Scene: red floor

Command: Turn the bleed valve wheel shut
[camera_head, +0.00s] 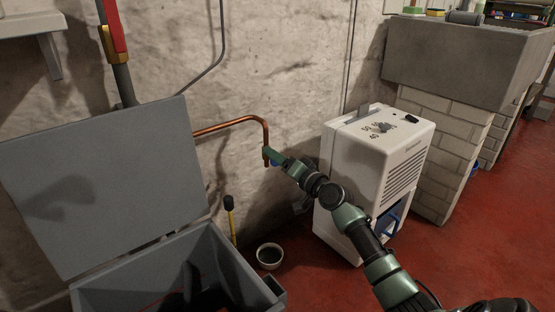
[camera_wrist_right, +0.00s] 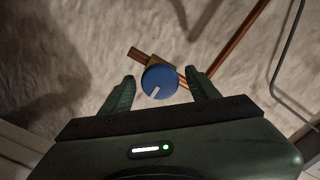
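The bleed valve wheel (camera_wrist_right: 159,82) is a round blue knob with a white mark, on a brass fitting at a copper pipe (camera_wrist_right: 236,38). In the head view the copper pipe (camera_head: 232,124) comes along the wall and bends down. The wheel is mostly hidden there behind my right gripper (camera_head: 271,157). In the right wrist view my right gripper (camera_wrist_right: 160,77) is open, with one finger on each side of the wheel. Gaps show between the fingers and the wheel; I cannot tell the depth. My left gripper is not in view.
A white dehumidifier (camera_head: 352,150) stands right of the pipe, close to my right arm. A grey chest (camera_head: 240,262) with its lid (camera_head: 105,185) raised is at left. A small bowl (camera_head: 270,256) with dark contents sits on the floor below the pipe. A concrete sink (camera_head: 450,62) stands behind.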

